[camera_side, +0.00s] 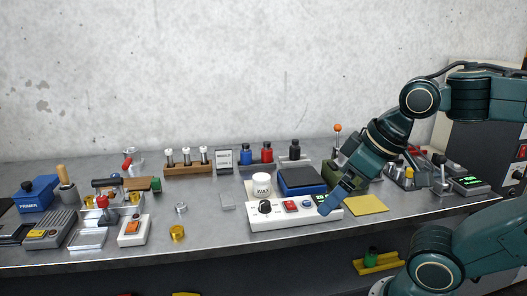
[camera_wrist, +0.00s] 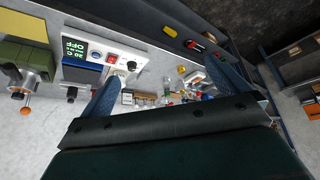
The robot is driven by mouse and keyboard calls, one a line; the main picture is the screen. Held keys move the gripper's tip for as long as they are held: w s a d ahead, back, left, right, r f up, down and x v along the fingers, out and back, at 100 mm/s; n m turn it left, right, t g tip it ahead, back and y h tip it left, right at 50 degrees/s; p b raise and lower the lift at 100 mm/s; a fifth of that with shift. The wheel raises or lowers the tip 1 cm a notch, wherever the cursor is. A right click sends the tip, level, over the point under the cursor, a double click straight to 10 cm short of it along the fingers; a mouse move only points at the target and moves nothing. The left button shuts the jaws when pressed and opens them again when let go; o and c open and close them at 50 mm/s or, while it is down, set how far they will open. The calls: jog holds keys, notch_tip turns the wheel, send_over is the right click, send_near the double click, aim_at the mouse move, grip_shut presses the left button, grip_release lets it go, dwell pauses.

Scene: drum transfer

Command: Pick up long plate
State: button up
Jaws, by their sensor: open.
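I cannot tell for certain which thing is the long plate. A thin grey flat piece (camera_side: 227,201) lies on the middle of the bench, left of the white control box (camera_side: 270,220). A shallow clear tray (camera_side: 88,238) lies farther left. My gripper (camera_side: 329,208) points down and to the left at the right end of the white control box, partly in front of it. In the wrist view my gripper (camera_wrist: 168,88) shows two blue fingers spread apart, with nothing between them close by. The control box also shows in the wrist view (camera_wrist: 125,52).
A yellow sheet (camera_side: 367,205) lies right of the control box. A blue box with a dark top (camera_side: 302,180) and a white wax jar (camera_side: 262,185) stand behind it. A wooden vial rack (camera_side: 187,168) stands at the back. The bench's left side is crowded; bare metal shows around the gold cup (camera_side: 177,232).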

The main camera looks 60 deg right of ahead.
jog(key=w+d+r+n+g+y, duration=0.1)
jog(key=w+d+n, duration=0.15)
jog(key=w, duration=0.85)
jog(key=w+d+r+n+g, duration=0.1)
jog(key=w+d+r+n, duration=0.15)
jog(key=w, duration=0.85)
jog(key=w+d+f+n+y, duration=0.2)
jog(key=w+d+f+n, duration=0.2)
jog(key=w+d+f, duration=1)
jog(key=shift+w+f+n+g, duration=0.3)
jog(key=shift+w+f+n, duration=0.1)
jog(key=shift+w+f, duration=0.45)
jog(key=shift+f, duration=0.15)
send_near(227, 201)
jog(key=f, duration=0.1)
jog(key=w+f, duration=0.1)
jog(key=shift+w+d+f, duration=0.1)
jog(key=shift+w+f, duration=0.05)
jog(key=shift+f, duration=0.3)
